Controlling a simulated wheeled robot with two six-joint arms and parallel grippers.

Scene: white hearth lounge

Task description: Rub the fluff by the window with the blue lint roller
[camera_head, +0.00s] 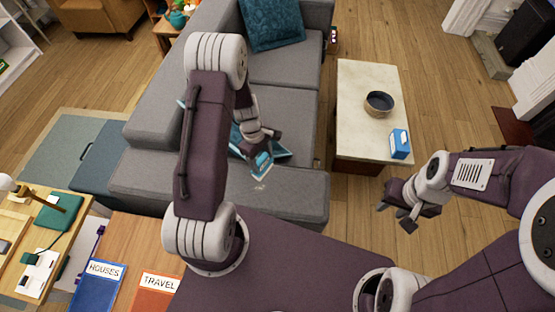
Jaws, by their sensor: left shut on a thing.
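My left gripper (260,152) points down over the near end of the grey sofa (300,190). It is shut on a small light-blue thing (262,164), which looks like the blue lint roller; the arm and fingers hide much of it. A small pale speck (260,186), perhaps the fluff, shows on the grey fabric just below it. I cannot tell whether the roller touches the fabric. My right gripper (395,216) is open and empty over the wooden floor, right of the sofa. No window is in view.
A teal thing (281,153) lies on the sofa behind my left gripper, and a teal cushion (270,24) farther back. The pale-topped table (355,100) holds a dark bowl (379,103) and a blue-white box (400,144). Labelled folders (97,285) lie at the lower left.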

